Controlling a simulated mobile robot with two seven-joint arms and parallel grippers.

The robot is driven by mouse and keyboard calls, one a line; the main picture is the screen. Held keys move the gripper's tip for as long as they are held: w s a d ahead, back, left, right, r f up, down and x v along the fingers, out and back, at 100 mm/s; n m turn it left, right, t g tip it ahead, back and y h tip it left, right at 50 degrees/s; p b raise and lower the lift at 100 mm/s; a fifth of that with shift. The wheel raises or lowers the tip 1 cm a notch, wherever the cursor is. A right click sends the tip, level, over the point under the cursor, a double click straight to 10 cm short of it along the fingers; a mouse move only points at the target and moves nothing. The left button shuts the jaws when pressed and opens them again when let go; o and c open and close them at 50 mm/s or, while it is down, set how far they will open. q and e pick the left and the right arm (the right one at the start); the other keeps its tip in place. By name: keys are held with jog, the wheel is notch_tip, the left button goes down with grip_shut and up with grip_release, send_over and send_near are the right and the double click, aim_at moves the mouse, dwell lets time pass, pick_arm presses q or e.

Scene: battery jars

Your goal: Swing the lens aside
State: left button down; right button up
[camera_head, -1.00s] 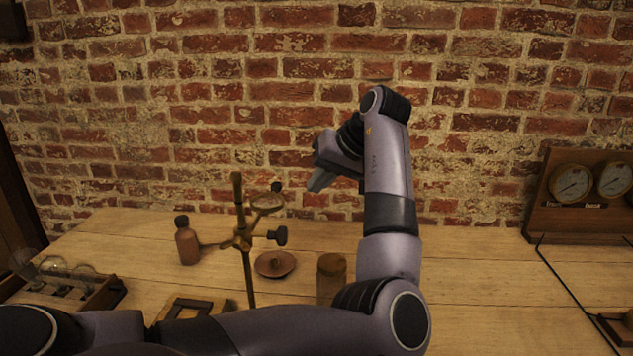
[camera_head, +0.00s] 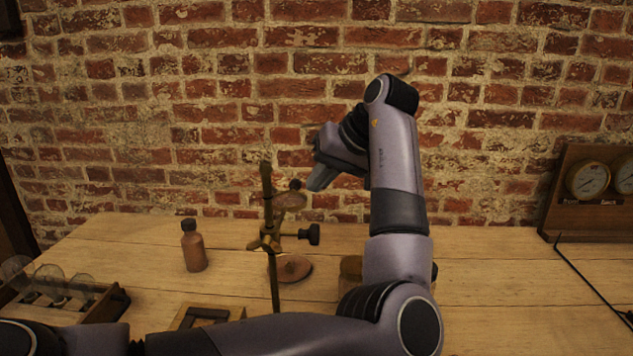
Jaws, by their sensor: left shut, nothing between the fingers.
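The lens (camera_head: 290,201) is a small round disc in a ring, held near the top of a thin brass stand (camera_head: 268,215) on the table. It sits just right of the post, with a small black knob (camera_head: 296,184) by its upper edge. A larger black knob (camera_head: 311,235) juts right from the clamp below. My left gripper (camera_head: 317,184) is shut and empty in the picture, just right of the lens and pointing down-left. Whether its tips touch the lens cannot be told; a small gap shows. My right gripper is not in view.
A brown bottle (camera_head: 193,248) stands left of the stand. A round dish (camera_head: 297,268) lies behind its foot. A jar (camera_head: 351,270) is partly hidden by my left arm. A gauge box (camera_head: 570,211) stands at right.

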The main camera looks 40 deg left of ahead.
pick_arm(q)
jog(key=shift+s+a, duration=0.15)
jog(key=shift+s, duration=0.05)
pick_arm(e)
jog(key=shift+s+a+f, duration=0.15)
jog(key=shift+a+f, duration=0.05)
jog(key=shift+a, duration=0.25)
pick_arm(q)
jog(key=shift+r, duration=0.1)
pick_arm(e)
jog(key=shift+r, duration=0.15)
